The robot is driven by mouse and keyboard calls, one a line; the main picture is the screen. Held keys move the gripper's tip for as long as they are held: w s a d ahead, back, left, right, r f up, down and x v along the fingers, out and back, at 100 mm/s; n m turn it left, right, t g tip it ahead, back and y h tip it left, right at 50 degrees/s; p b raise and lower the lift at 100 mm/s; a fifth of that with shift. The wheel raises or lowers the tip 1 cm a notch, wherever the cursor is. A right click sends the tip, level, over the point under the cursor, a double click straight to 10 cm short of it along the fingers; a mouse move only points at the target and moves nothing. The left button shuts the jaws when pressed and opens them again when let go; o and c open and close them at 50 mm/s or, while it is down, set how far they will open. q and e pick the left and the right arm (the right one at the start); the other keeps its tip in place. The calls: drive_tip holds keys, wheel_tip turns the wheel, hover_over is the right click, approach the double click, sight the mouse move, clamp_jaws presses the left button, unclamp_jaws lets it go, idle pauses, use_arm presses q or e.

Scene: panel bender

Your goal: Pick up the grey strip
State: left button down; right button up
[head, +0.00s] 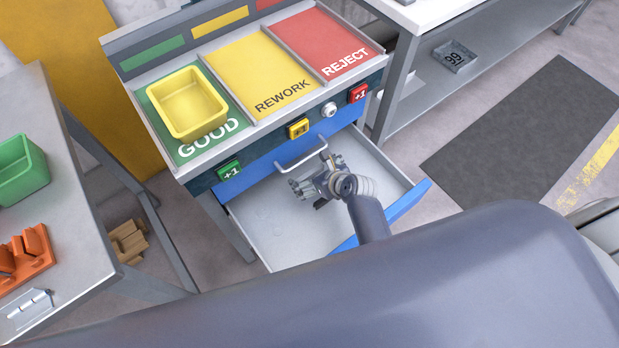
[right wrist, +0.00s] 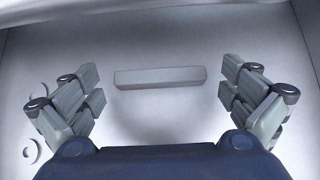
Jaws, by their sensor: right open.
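The grey strip (right wrist: 160,77) is a short plain bar lying flat in the drawer, seen in the right wrist view. It lies level across the picture between the two fingers of my right gripper (right wrist: 161,93), slightly ahead of them, with a gap on each side. My right gripper is open and empty. In the head view my right gripper (head: 307,187) is over the open drawer (head: 262,238); I cannot make out the strip there. My left gripper is not in view.
The drawer has a blue front (head: 408,201) and low walls around my gripper. A handle (head: 302,153) sits above it. A yellow bin (head: 187,103) stands on the GOOD area. A side table (head: 85,235) at left holds a green bin (head: 20,170) and orange part (head: 25,257).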

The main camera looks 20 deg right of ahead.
drive_tip(key=shift+w+f, duration=0.1)
drive_tip(key=shift+w, duration=0.05)
drive_tip(key=c, duration=0.9)
